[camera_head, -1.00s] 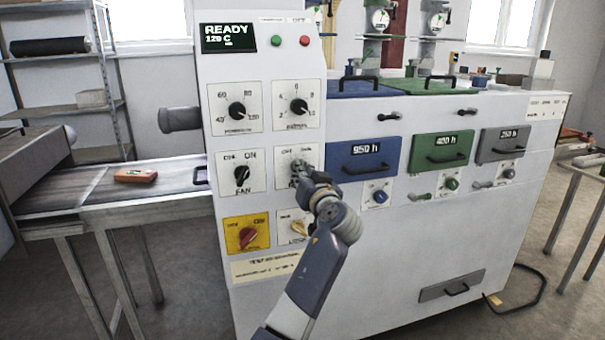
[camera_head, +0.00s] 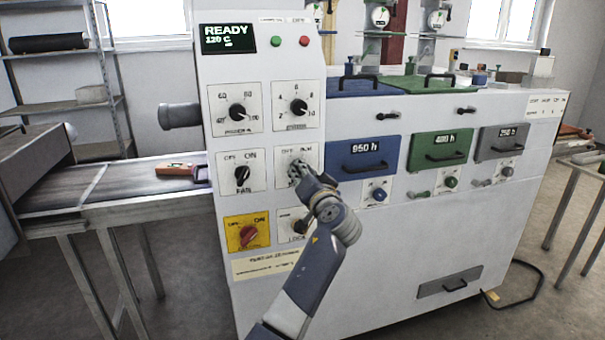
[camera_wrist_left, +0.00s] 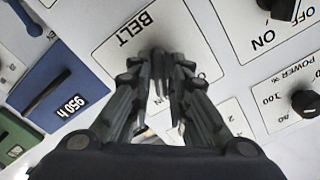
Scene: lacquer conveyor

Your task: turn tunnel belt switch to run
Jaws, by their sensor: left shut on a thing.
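The belt switch panel is a white plate marked BELT (camera_wrist_left: 135,28) in the left wrist view. In the head view, the belt switch plate (camera_head: 311,154) is on the white control panel, right of the FAN switch (camera_head: 242,175). My left gripper (camera_head: 296,173) is at this plate, with its fingers shut on the dark belt knob. In the left wrist view, the fingers (camera_wrist_left: 160,88) close around the knob, which they mostly hide. The knob's exact pointing direction is hard to tell. My right gripper is not in view.
A red-orange block (camera_head: 180,170) lies on the conveyor (camera_head: 125,182) left of the panel. A yellow plate with a red knob (camera_head: 247,235) and a LOCK switch plate (camera_head: 292,238) sit below. Coloured drawers (camera_head: 440,153) line the machine's right side. The display (camera_head: 228,39) reads READY, 120 C.

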